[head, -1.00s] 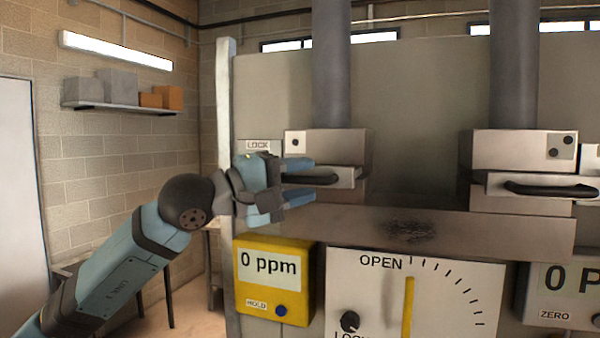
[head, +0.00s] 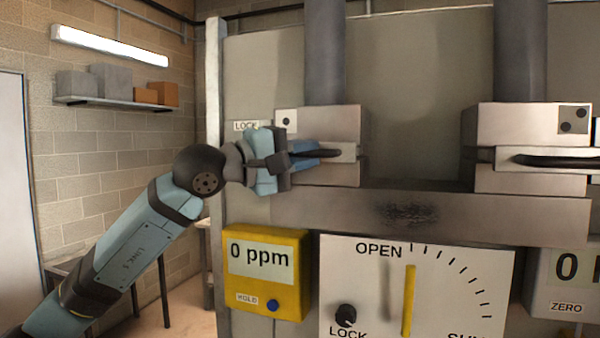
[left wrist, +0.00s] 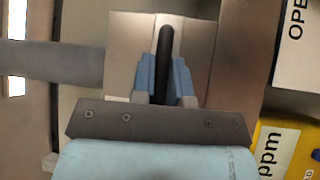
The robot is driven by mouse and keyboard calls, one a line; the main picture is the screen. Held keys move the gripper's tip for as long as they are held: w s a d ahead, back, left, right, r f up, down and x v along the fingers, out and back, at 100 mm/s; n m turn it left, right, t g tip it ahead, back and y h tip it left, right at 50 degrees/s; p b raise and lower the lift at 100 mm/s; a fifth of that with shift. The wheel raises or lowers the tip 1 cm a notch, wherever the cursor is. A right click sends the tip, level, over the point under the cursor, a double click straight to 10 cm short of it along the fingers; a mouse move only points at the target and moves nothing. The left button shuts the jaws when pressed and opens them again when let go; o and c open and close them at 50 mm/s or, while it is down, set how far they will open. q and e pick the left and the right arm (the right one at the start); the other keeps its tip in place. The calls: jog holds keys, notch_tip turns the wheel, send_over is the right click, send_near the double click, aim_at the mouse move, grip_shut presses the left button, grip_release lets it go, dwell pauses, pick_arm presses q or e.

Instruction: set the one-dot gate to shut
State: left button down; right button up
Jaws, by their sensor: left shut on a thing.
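The one-dot gate (head: 335,120) is a metal block under the left grey pipe, with one black dot on its white tag. A slide plate (head: 350,155) with a black bar handle (head: 335,153) fronts it. My left gripper (head: 316,153) reaches in from the left and is shut on this handle, its fingers above and below the bar. In the left wrist view the handle (left wrist: 165,45) stands between the blue fingers (left wrist: 163,78). Part of the handle is hidden by the fingers. My right gripper is in neither view.
A two-dot gate (head: 520,125) with its own black handle (head: 555,161) stands to the right. Below are a metal ledge (head: 480,207), a yellow ppm meter (head: 266,290) and a white OPEN dial (head: 455,290).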

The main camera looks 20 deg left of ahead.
pick_arm(q)
jog(key=shift+w, duration=0.15)
jog(key=shift+s, duration=0.2)
jog(key=c, duration=1.1)
grip_release()
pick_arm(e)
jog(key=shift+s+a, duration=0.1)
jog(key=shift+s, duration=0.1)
pick_arm(q)
jog(key=shift+s+a, duration=0.1)
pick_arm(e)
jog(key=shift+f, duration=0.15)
